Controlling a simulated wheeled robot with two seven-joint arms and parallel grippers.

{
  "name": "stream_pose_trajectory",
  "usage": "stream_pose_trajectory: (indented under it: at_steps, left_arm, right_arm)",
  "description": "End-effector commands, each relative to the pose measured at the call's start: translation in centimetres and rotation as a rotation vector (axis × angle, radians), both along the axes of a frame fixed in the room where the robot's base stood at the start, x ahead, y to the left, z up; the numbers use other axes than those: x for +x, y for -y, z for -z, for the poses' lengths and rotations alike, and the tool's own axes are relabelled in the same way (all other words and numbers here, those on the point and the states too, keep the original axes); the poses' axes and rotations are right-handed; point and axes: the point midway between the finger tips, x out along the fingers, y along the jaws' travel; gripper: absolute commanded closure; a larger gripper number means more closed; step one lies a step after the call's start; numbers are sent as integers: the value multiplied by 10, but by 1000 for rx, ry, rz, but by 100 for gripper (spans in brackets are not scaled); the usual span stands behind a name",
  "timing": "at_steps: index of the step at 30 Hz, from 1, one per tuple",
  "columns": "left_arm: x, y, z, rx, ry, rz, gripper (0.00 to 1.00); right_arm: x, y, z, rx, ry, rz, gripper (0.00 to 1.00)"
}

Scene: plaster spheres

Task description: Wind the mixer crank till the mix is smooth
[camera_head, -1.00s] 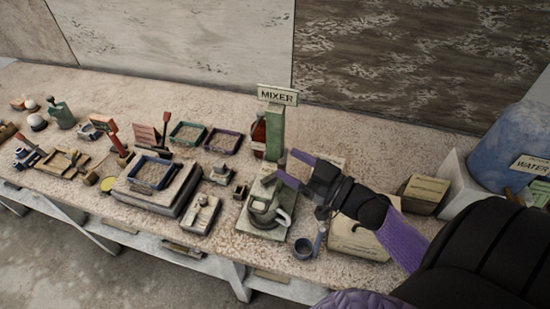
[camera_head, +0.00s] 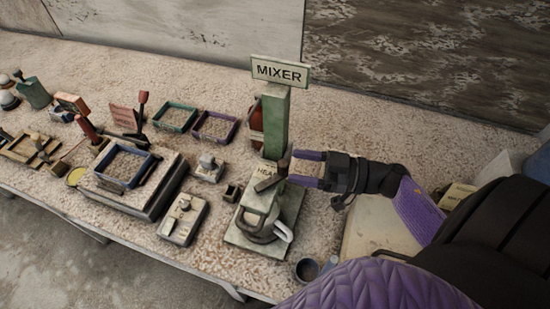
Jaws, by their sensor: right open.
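A grey bowl (camera_head: 256,226) with a pale handle sits on the base. A dark bar (camera_head: 270,183), which looks like the crank, lies at the mixer's head beside a partly hidden label. My right gripper (camera_head: 295,168) comes in from the right, open, its two purple fingers pointing left at the bar and post. I cannot tell whether a finger touches the bar. The mix inside the bowl is not visible. My left gripper is out of view.
A blue-rimmed tray (camera_head: 124,167) on a block stands left of the mixer, with green (camera_head: 175,116) and purple (camera_head: 215,127) trays behind it. A small dark cup (camera_head: 307,269) stands at the front right of the mixer. The tabletop behind the trays is clear.

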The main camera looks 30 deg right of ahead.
Motion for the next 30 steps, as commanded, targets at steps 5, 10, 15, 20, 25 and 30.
stream_pose_trajectory:
  at_steps: [5, 10, 15, 20, 25, 30]
  left_arm:
    - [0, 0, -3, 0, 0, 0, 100]
    - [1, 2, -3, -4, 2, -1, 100]
    - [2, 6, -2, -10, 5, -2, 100]
    - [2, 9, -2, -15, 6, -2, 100]
    - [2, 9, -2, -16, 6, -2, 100]
    - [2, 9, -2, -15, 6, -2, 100]
  right_arm:
    - [25, -28, -2, 2, 5, 0, 33]
    - [36, -40, -2, 1, 3, 0, 33]
    - [37, -41, -1, 0, 1, 0, 33]
    - [37, -41, -1, 0, 1, 0, 56]
    - [37, -41, -1, -1, 2, 0, 92]
    - [37, -41, -1, 0, 1, 0, 100]
